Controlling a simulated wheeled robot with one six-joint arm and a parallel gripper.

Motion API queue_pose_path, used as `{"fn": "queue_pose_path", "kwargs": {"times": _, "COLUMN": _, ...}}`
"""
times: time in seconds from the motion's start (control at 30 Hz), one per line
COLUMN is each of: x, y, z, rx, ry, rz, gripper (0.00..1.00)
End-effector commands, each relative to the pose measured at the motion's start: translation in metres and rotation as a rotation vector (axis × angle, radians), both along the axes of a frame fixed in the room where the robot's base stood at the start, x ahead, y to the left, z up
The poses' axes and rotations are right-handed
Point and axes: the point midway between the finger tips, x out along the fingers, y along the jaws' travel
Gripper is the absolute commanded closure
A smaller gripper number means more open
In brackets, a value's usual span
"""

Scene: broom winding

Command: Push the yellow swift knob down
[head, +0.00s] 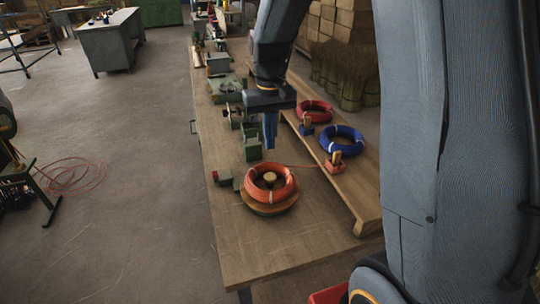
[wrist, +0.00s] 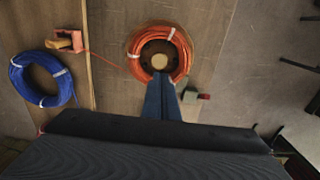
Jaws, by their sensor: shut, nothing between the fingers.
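The swift (head: 270,208) is a round wooden turntable on the bench, with an orange coil (head: 283,192) lying around its centre. The yellow knob (head: 264,178) is a pale tan disc in the middle of the coil's opening. In the wrist view the knob (wrist: 159,61) shows just beyond my fingertips, inside the orange coil (wrist: 133,52). My gripper (head: 270,145) points straight down, its blue fingers together and empty, above the bench behind the swift in the head view. In the wrist view the fingers (wrist: 161,80) overlap the coil's near edge.
A blue coil (head: 342,140) and a red coil (head: 314,112) lie on a raised board to the right, by small wooden-handled blocks (head: 335,160). A small green and red device (head: 223,179) sits left of the swift. Green machines (head: 250,145) stand behind. The bench front is clear.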

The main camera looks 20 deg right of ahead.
Motion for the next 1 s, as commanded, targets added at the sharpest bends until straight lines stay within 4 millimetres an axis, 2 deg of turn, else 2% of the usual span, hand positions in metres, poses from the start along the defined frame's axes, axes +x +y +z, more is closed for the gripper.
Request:
{"fn": "queue_pose_path", "kwargs": {"times": 0.1, "x": 0.001, "y": 0.0, "z": 0.015, "rx": 0.0, "ry": -0.002, "rz": 0.0, "gripper": 1.0}}
{"fn": "queue_pose_path", "kwargs": {"times": 0.3, "x": 0.0, "y": 0.0, "z": 0.027, "rx": 0.0, "ry": 0.0, "rz": 0.0, "gripper": 1.0}}
{"fn": "queue_pose_path", "kwargs": {"times": 0.77, "x": -0.001, "y": 0.0, "z": 0.027, "rx": 0.0, "ry": 0.0, "rz": 0.0, "gripper": 1.0}}
{"fn": "queue_pose_path", "kwargs": {"times": 0.87, "x": -0.01, "y": 0.0, "z": 0.022, "rx": 0.0, "ry": -0.006, "rz": 0.0, "gripper": 1.0}}
{"fn": "queue_pose_path", "kwargs": {"times": 1.0, "x": -0.044, "y": 0.001, "z": 0.002, "rx": 0.001, "ry": -0.03, "rz": 0.0, "gripper": 1.0}}
